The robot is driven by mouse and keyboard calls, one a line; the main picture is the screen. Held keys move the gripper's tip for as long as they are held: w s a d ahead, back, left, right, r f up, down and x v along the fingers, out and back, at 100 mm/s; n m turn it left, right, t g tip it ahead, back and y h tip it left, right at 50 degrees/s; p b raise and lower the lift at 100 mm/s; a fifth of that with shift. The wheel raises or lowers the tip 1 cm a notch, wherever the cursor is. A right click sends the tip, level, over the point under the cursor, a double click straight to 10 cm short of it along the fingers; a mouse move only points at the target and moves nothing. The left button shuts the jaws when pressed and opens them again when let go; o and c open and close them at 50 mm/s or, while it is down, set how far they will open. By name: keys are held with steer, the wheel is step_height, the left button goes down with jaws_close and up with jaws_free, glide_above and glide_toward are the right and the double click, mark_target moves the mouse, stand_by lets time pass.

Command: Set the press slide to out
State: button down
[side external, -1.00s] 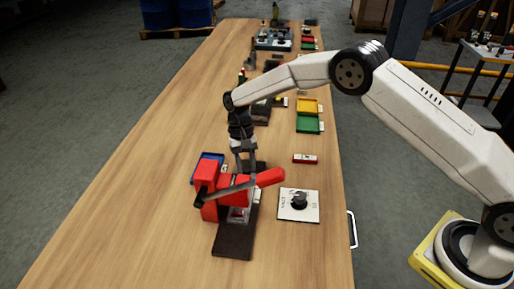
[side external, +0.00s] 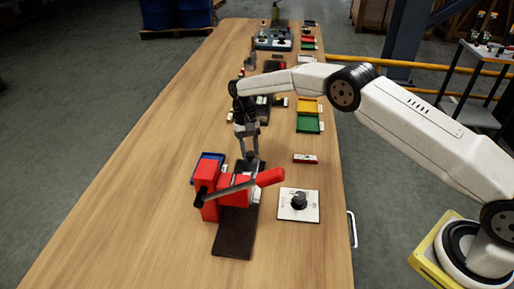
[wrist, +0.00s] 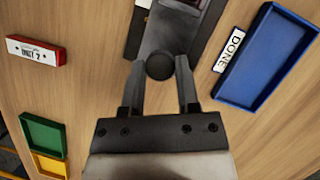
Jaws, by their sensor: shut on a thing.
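The red press (side external: 208,190) stands on a dark base (side external: 235,238) at the near part of the bench, with its long lever ending in a red grip (side external: 270,177). The grey press slide (wrist: 178,32) reaches out from under the press on the far side. My gripper (side external: 253,152) comes down from above at the slide's far end. In the wrist view my gripper (wrist: 160,75) has its two fingers shut on the slide's round dark knob (wrist: 160,66). The slide's inner part is hidden under the press.
A blue tray (wrist: 268,55) with a DONE label (wrist: 230,50) sits beside the press. A white plate with a black dial (side external: 298,203) and a red-and-white unit tag (side external: 305,158) lie to the right. Green (side external: 308,124) and yellow (side external: 308,105) trays are farther back. The bench's left side is clear.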

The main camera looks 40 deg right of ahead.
steer(key=shift+w+d+r, duration=0.1)
steer(key=shift+w+d, duration=0.15)
steer(key=shift+c, duration=2.4)
jaws_free()
steer(key=shift+o, duration=0.7)
steer(key=shift+s, duration=0.1)
steer(key=shift+r, duration=0.1)
steer(key=a+v, duration=0.1)
steer(key=v, duration=0.6)
steer(key=shift+d+r, duration=0.25)
steer(key=shift+d, duration=0.3)
steer(key=shift+d+r, duration=0.1)
steer(key=shift+r, duration=0.1)
